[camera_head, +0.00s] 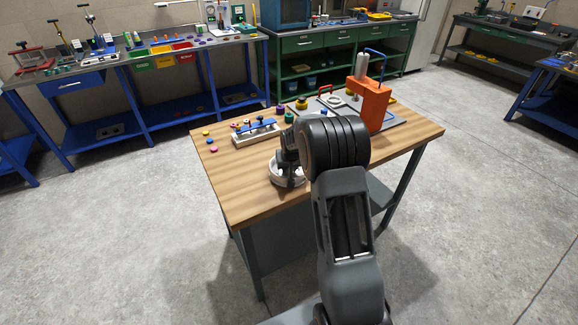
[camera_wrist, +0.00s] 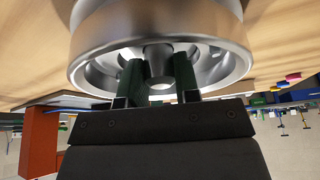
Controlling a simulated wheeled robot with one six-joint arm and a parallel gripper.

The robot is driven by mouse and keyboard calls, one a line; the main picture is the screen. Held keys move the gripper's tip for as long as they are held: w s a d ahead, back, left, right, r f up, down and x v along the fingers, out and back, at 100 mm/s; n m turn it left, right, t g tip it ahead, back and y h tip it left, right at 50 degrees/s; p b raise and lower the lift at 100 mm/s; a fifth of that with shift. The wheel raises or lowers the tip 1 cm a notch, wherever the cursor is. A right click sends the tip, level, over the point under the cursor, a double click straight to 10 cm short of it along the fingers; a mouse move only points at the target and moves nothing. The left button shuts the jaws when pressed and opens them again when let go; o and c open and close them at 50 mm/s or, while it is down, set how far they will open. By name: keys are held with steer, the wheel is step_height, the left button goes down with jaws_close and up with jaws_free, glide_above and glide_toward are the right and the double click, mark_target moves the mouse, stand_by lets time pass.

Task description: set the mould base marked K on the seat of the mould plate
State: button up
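A round, shiny metal mould base (camera_wrist: 84,70) with a raised rim and a central post fills the top of the wrist view. My gripper (camera_wrist: 158,72) has its two dark green fingers inside the rim, one against each side of the post. In the head view the pale round base (camera_head: 279,181) is at the near left part of the wooden table, under my gripper (camera_head: 288,172). I cannot tell whether it touches the tabletop. No letter K is readable. A grey plate (camera_head: 393,127) lies under the orange press; its seat cannot be made out.
The orange press (camera_head: 374,103) stands at the table's back right. A rack with blue-topped parts (camera_head: 256,133), small coloured discs (camera_head: 213,149), a purple piece (camera_head: 280,111) and a yellow-black piece (camera_head: 301,103) occupy the back. The wooden table's (camera_head: 228,190) left front is clear.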

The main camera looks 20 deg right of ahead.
steer(key=o, duration=0.5)
steer(key=shift+c, duration=0.2)
steer(key=shift+r, duration=0.15)
